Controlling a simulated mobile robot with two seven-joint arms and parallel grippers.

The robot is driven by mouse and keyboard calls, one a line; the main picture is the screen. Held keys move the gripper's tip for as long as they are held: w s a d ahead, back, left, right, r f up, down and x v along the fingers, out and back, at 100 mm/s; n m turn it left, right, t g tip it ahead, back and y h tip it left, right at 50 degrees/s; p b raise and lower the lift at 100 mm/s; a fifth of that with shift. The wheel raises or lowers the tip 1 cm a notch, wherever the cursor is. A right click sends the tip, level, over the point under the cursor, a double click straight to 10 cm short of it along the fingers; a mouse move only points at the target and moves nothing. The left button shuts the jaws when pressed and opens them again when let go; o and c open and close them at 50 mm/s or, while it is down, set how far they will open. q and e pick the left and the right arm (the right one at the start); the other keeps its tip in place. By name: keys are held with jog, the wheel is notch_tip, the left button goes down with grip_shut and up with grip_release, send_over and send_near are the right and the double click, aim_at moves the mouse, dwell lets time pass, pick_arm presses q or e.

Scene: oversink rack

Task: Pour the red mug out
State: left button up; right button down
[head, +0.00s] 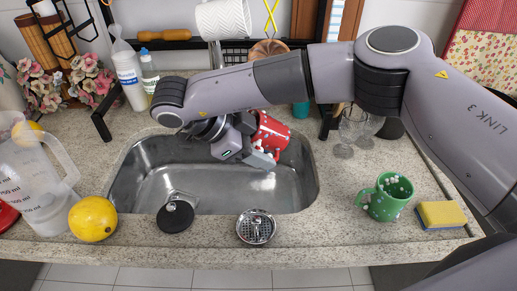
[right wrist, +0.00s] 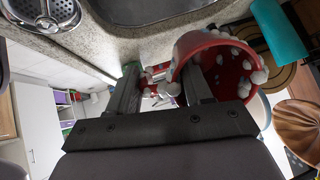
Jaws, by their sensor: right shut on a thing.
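The red mug (head: 270,133) has white spots and is held tilted over the far right part of the steel sink (head: 145,165). My right gripper (head: 258,155) is shut on it, beside the sink's far right rim. The right gripper's fingers (right wrist: 163,92) are on the handle side; the exact grip is partly hidden. I cannot see any lumps clearly in the sink. My left gripper is not in view.
A green mug (head: 388,198) and a sponge (head: 441,214) stand on the right counter. A lemon (head: 93,219), a measuring jug (head: 40,190) and a strainer (head: 256,227) are at the front. Glasses (head: 352,128) stand behind right. A rack (head: 330,118) spans the back.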

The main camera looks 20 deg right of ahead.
aim_at(287, 135)
jog(key=y+b, duration=0.1)
jog(key=b, duration=0.1)
jog(key=d+y+b, duration=0.1)
jog(key=y, duration=0.1)
jog(key=shift+r+b, duration=0.35)
jog(key=shift+r+y+b, duration=0.1)
jog(key=shift+y+b, duration=0.2)
jog(key=shift+y, duration=0.2)
jog(key=y+b, duration=0.2)
jog(key=shift+f+y, duration=0.2)
jog(key=shift+y, duration=0.1)
jog(key=shift+d+r+y+b, duration=0.35)
jog(key=shift+d+y, duration=0.35)
jog(key=shift+d, duration=0.1)
jog(key=shift+d+r+y+b, duration=0.15)
jog(key=shift+d+y+b, duration=0.15)
jog(key=shift+d+y, duration=0.2)
jog(key=shift+d+r+y+b, duration=0.15)
jog(key=shift+d+y+b, duration=0.15)
jog(key=shift+d+y, duration=0.2)
jog(key=shift+d+r+y, duration=0.2)
jog(key=shift+d+y, duration=0.05)
jog(key=shift+y, duration=0.05)
jog(key=shift+s, duration=0.1)
